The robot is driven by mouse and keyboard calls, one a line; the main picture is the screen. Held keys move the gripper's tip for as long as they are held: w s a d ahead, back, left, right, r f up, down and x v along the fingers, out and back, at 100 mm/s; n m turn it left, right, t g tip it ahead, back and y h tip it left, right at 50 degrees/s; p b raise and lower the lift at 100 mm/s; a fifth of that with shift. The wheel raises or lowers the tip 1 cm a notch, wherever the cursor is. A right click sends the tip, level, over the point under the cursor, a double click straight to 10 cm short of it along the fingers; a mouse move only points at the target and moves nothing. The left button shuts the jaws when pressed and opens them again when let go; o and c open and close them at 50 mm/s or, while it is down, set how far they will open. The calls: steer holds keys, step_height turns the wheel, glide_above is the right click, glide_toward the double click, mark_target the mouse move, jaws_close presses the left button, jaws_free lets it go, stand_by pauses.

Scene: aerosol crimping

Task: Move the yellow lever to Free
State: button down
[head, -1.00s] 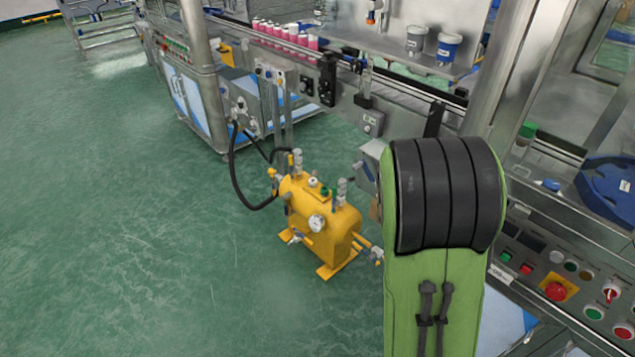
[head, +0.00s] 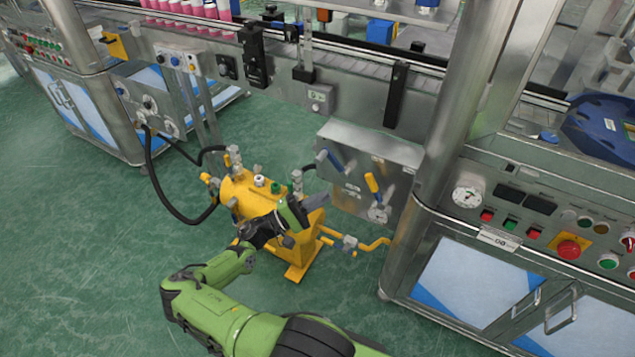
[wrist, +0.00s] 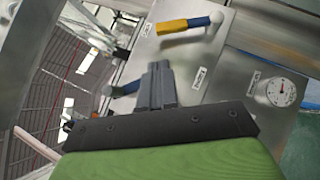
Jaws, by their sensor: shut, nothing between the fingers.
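The yellow lever (head: 372,185), with a blue section by its pivot, is on a grey metal panel (head: 345,195) below the conveyor. It stands slightly tilted in the head view. In the wrist view the same lever (wrist: 180,25) lies across the top, beyond my fingers. A blue lever (head: 328,160) sits to its left on the panel and shows beside my fingers in the wrist view (wrist: 125,88). My gripper (wrist: 157,68) is shut and empty, in front of the panel and apart from the yellow lever. The small panel labels are unreadable.
A yellow tank (head: 240,190) with valves and hoses stands on the floor close behind and below my gripper. A yellow pipe (head: 375,245) runs from it to the right. A steel cabinet post (head: 455,130) and control panel (head: 545,220) stand right of the lever panel.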

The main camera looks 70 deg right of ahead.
mark_target(367, 175)
steer(key=x, duration=0.9)
steer(key=shift+s+d+r, duration=0.1)
steer(key=shift+s+d, duration=0.05)
steer(key=shift+s, duration=0.2)
